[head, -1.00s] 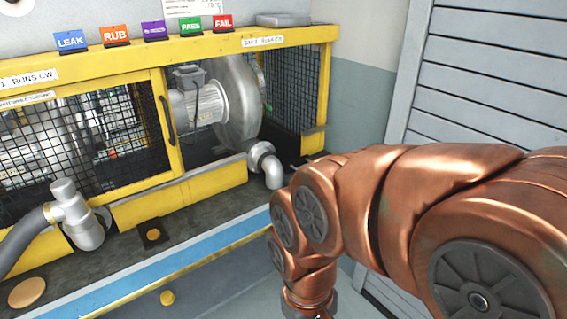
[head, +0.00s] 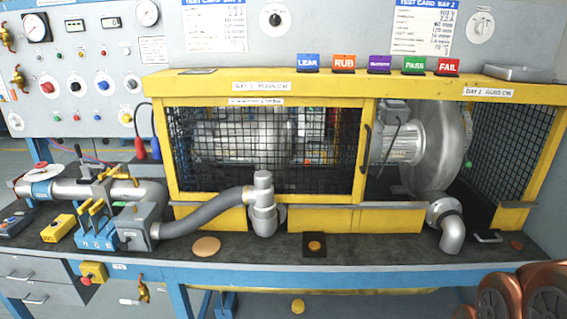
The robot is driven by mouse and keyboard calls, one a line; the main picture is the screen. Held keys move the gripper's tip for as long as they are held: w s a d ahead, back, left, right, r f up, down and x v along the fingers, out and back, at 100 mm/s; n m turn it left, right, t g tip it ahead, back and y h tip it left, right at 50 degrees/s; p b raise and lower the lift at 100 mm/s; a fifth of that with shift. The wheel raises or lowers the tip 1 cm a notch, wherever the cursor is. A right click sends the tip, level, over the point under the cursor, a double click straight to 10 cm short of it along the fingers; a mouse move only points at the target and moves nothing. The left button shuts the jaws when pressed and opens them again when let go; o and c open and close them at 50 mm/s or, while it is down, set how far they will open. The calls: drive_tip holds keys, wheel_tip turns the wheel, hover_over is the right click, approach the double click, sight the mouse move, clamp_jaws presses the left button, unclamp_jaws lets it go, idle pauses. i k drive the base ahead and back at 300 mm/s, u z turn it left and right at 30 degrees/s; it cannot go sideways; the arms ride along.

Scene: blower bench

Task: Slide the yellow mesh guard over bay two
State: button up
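The yellow-framed mesh guard (head: 368,112) stands across the left bay of the yellow bench enclosure. Its dark upright handle (head: 364,149) is on its right edge. Behind the mesh a blower is partly hidden. The right bay, taken as bay two, is uncovered, and its silver blower (head: 432,150) shows plainly. A label (head: 488,92) sits above that bay, too small to read surely. My gripper is out of view; only part of my copper arm shows at the bottom right corner.
A silver elbow pipe (head: 450,232) juts out in front of the right bay. A grey hose (head: 205,218) runs to a fitting (head: 263,208) before the guard. Coloured tags (head: 380,63) stand on the enclosure top.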

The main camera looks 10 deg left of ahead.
sight(367, 104)
drive_tip(key=u, duration=0.35)
drive_tip(key=k, duration=0.55)
drive_tip(key=u, duration=1.1)
drive_tip(key=i, duration=0.8)
drive_tip(key=z, duration=0.6)
